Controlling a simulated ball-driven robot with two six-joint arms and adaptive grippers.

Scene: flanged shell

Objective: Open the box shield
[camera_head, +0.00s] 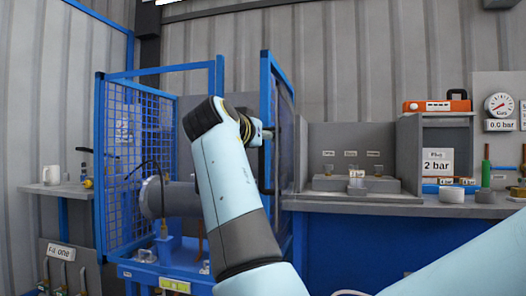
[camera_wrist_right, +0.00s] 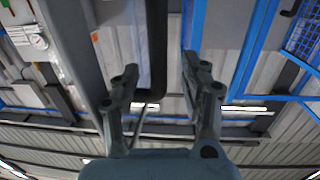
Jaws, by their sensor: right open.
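The box shield is a blue-framed enclosure. Its left mesh panel (camera_head: 140,165) stands upright, and a narrow blue-framed panel (camera_head: 266,85) stands at its right, seen nearly edge-on. Between them the grey flanged shell (camera_head: 152,198) shows, partly hidden by my right arm. My right gripper (camera_head: 266,134) is beside the right panel, mostly hidden by my wrist; I cannot tell whether it touches it. In the right wrist view the gripper (camera_wrist_right: 160,80) has its fingers apart. A dark bar (camera_wrist_right: 158,45) shows in the gap between them, not gripped. My left gripper is not in view.
A white mug (camera_head: 51,175) stands at the left. The wall behind is corrugated.

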